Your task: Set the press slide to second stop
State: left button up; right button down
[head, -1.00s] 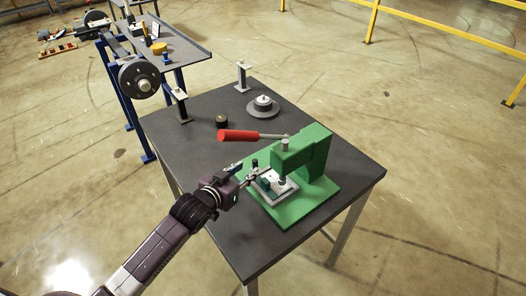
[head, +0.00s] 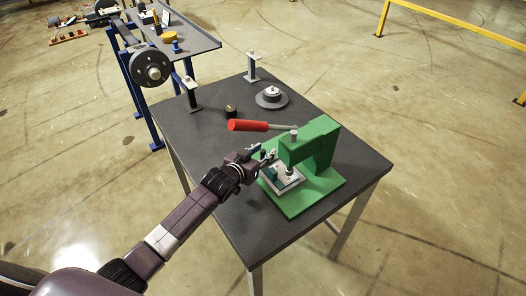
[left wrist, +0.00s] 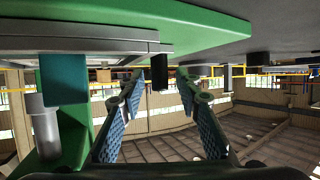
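A green press (head: 318,145) stands on the dark table, with a red-handled lever (head: 247,125) reaching left. On its base lies a pale slide plate (head: 282,183) bearing a teal block, which also shows in the left wrist view (left wrist: 63,78). In that view, a short black peg (left wrist: 159,72) sticks out at the plate's end. My left gripper (head: 268,152) is at the plate's far left corner. Its two fingers (left wrist: 163,88) are apart, with the peg between or just beyond their tips; contact cannot be told. My right gripper is not in view.
On the table (head: 225,170) behind the press stand a grey disc weight (head: 271,98), a small black cylinder (head: 231,112) and two small posts. A blue-legged bench (head: 185,45) with a wheel stands at the back left. The table's front left is clear.

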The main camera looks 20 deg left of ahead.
aim_at(275, 164)
pick_arm(q)
jog(key=shift+c, duration=0.7)
grip_shut()
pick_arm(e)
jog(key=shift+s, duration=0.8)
pick_arm(q)
jog(key=shift+s+d, duration=0.1)
